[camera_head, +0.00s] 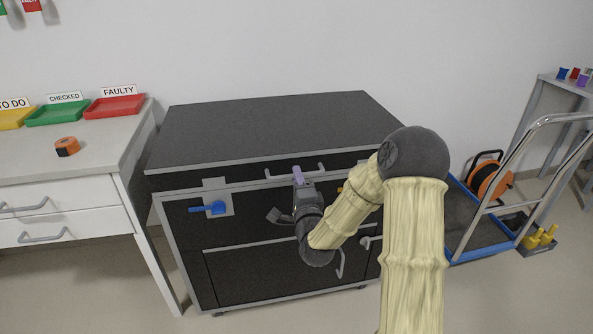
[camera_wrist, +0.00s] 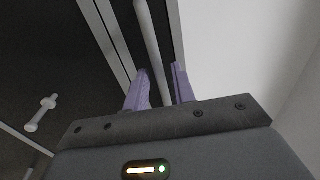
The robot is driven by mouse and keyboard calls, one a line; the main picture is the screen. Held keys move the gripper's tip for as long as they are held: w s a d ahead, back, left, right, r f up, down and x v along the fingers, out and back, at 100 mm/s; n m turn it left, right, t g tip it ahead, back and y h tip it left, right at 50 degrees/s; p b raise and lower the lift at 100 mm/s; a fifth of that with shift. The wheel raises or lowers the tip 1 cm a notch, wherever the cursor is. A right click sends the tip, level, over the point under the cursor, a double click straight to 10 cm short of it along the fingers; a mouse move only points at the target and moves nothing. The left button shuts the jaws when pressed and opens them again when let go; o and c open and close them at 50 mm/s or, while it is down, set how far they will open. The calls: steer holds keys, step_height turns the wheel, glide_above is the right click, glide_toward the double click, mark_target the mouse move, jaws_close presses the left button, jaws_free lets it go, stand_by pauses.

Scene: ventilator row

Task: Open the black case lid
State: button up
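The black case (camera_head: 230,262) stands against the wall with its flat black lid (camera_head: 265,125) down. A light bar handle (camera_head: 279,176) runs along the lid's front edge. My gripper (camera_head: 298,172) is at this handle, its purple fingers pointing at it. In the wrist view, the bar (camera_wrist: 150,45) passes between the fingers of my gripper (camera_wrist: 161,80). The fingers are apart, with a gap visible between the bar and the right finger. A blue lever (camera_head: 208,208) sits on the case front at left. My arm hides part of the front's right side.
A white drawer bench (camera_head: 72,181) at left carries yellow, green and red trays (camera_head: 115,105) and an orange tape measure (camera_head: 67,146). A blue trolley (camera_head: 474,252) with chrome rails and an orange reel (camera_head: 490,180) stands close at right. The lid top is clear.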

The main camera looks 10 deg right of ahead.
steer(key=shift+w+r, duration=0.15)
steer(key=shift+w, duration=0.65)
jaws_close()
steer(key=shift+r, duration=0.1)
